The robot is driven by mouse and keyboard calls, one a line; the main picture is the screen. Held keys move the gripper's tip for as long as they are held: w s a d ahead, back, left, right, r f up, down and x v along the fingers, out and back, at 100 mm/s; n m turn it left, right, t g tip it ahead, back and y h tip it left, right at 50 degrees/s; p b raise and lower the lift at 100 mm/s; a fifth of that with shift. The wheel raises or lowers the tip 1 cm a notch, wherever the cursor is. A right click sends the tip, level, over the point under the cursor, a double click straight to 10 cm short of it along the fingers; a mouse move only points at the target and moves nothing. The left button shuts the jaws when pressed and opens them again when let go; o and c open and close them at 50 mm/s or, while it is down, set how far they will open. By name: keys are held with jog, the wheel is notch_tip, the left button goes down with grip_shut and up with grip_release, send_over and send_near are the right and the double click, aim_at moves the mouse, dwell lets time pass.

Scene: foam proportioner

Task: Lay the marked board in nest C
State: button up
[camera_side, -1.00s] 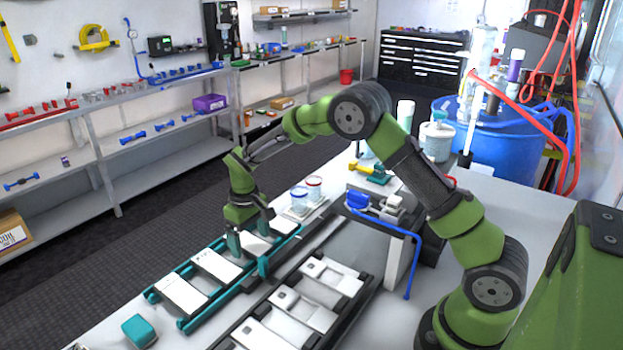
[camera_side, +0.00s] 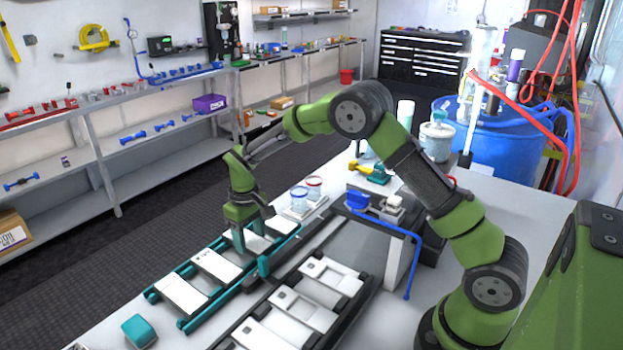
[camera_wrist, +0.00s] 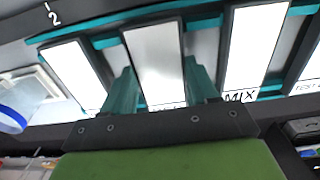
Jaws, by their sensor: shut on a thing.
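My gripper (camera_side: 253,238) is low over the teal rack (camera_side: 263,268), shut on a white board (camera_side: 259,246) by its long sides. In the wrist view the held board (camera_wrist: 155,62) lies between the two teal fingers (camera_wrist: 160,85), and its lower print is mostly hidden by my gripper. It still appears level with the rack's other boards. The board to its right (camera_wrist: 255,48) is printed "MIX". I cannot make out a letter C.
A black rack (camera_side: 345,312) with several white plates stands parallel, to the right. Two small cups (camera_side: 305,192) stand behind the teal rack. A blue-handled device (camera_side: 358,201) with a blue hose is to the right. A teal block (camera_side: 140,330) lies at the front left.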

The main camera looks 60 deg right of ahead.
aim_at(250, 240)
notch_tip(250, 240, up, 13)
jog(key=s, duration=0.2)
jog(key=s+d, duration=0.1)
jog(key=s, duration=1.1)
jog(key=shift+s+d+f, duration=0.15)
jog(key=shift+s+f, duration=2.1)
jog(key=shift+f, duration=0.2)
jog(key=shift+s+d+f, duration=0.1)
jog(key=shift+s+f, duration=2.15)
jog(key=shift+f, duration=0.2)
jog(key=shift+f, duration=0.2)
jog(key=shift+f, duration=0.35)
